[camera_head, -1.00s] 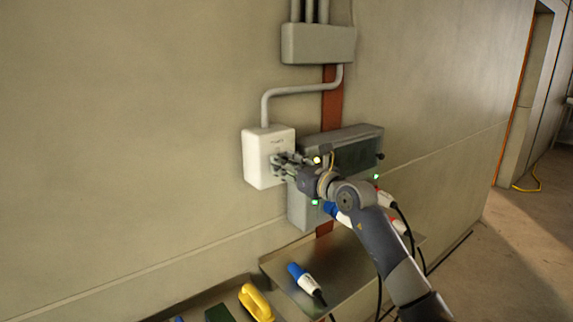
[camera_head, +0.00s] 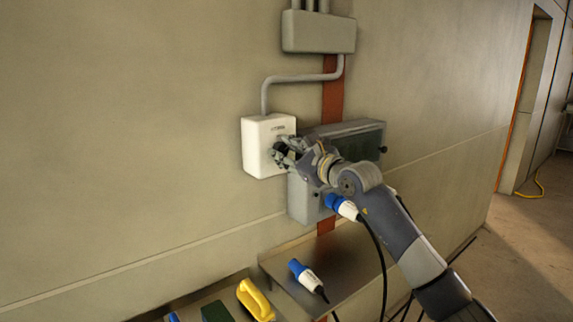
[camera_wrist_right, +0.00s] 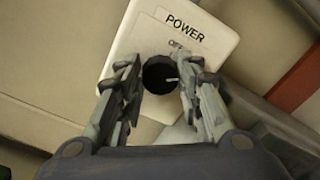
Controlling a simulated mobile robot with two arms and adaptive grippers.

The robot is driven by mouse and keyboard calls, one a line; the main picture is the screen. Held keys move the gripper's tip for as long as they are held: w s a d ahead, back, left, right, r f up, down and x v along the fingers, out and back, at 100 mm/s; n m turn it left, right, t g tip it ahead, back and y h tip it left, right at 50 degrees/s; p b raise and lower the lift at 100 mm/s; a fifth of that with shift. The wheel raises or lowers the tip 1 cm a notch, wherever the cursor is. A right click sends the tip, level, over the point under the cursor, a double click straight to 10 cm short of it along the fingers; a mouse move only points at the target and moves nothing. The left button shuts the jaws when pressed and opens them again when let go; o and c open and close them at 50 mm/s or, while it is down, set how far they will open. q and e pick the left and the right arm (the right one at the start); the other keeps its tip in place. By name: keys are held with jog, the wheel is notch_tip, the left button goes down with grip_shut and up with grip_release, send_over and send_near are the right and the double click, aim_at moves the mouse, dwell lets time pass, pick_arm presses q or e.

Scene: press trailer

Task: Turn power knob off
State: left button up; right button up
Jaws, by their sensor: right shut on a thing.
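The power knob (camera_wrist_right: 158,76) is round and black with a small white mark. It sits on a white box (camera_head: 256,148) on the wall, and the wrist view shows the box's POWER label (camera_wrist_right: 184,27) and a partly readable OFF marking below it. My right gripper (camera_head: 281,150) is at the front of this box. In the wrist view its two fingers (camera_wrist_right: 157,82) are on either side of the knob, shut on it. The white mark points toward the right finger. In the head view the gripper hides the knob. My left gripper is not in view.
A grey socket box (camera_head: 305,200) sits right beside the white box, with a blue-and-white plug (camera_head: 344,207) in it. A conduit (camera_head: 300,80) runs above. A metal shelf (camera_head: 340,265) below holds a loose blue plug (camera_head: 307,275); a yellow object (camera_head: 255,300) lies nearby.

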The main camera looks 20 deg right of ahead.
jog(key=shift+a+f+n+b, duration=0.1)
jog(key=shift+n+b, duration=1.7)
jog(key=shift+n, duration=1.05)
jog(key=shift+f+n+b, duration=0.1)
jog(key=shift+n+b, duration=1.7)
jog(key=shift+n, duration=1.05)
jog(key=o, duration=1.1)
jog(key=shift+c, duration=0.2)
jog(key=shift+s, duration=0.15)
jog(key=v, duration=1.1)
jog(key=shift+s, duration=0.4)
